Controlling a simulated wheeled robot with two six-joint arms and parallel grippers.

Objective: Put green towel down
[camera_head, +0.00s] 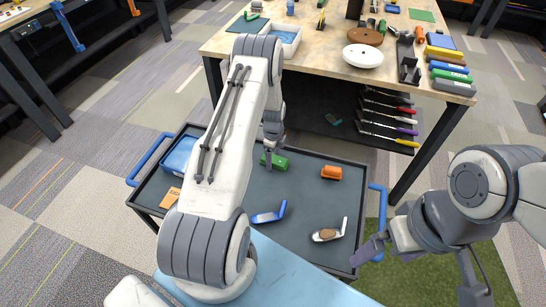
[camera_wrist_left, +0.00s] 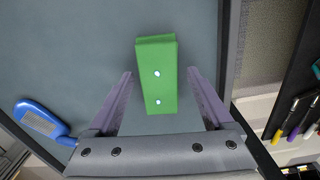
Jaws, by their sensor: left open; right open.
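The green towel (camera_head: 278,161) lies on the dark tray top of the cart (camera_head: 300,195), near its far edge. My right gripper (camera_head: 377,250) is open and empty by the cart's right front corner.
A workbench (camera_head: 310,65) with tools stands behind. The cart's middle is clear.

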